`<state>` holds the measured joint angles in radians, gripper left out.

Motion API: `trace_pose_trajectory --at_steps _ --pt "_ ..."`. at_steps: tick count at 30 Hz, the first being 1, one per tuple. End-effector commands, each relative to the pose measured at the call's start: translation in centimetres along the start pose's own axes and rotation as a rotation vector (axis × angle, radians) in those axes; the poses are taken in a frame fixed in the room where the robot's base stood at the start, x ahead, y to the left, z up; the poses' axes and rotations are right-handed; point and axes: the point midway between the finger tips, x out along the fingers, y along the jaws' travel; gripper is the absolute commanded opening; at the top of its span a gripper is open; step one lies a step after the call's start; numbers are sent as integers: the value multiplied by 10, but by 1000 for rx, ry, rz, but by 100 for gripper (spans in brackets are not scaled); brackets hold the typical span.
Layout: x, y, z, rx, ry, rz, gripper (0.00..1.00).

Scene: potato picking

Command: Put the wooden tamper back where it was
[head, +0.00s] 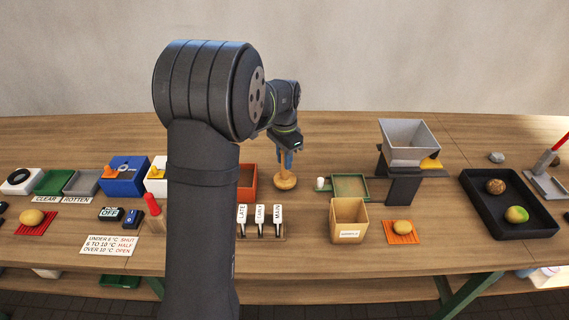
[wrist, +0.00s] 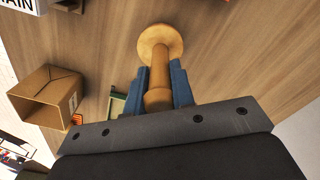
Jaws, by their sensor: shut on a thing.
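The wooden tamper (head: 285,182) is light brown with a round, wide foot and a narrow handle. My gripper (head: 285,158) is shut on its handle and holds it upright, foot down, over the far part of the table. In the wrist view the tamper (wrist: 155,60) runs between the two blue fingers (wrist: 165,88), with its round foot pointing away from the gripper. I cannot tell whether the foot touches the table. No marked resting place for the tamper can be made out.
An orange-red bin (head: 247,182) stands close left of the tamper, a green tray (head: 350,187) to its right. The LATE, EARLY and MAIN tags (head: 260,214) and a cardboard box (head: 349,221) stand nearer. A grey hopper (head: 409,145) rises farther right. Bare wood surrounds the foot.

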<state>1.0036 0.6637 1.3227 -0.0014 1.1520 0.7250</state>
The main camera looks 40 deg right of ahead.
Motion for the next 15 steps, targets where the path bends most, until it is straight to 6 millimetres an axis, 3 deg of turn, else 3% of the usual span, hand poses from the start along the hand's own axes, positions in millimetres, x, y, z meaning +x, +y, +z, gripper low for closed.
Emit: trace_pose_trajectory --at_steps 4,15 --pt "20 1 0 0 -1 1 0" --pt "24 0 0 -1 1 0 0"
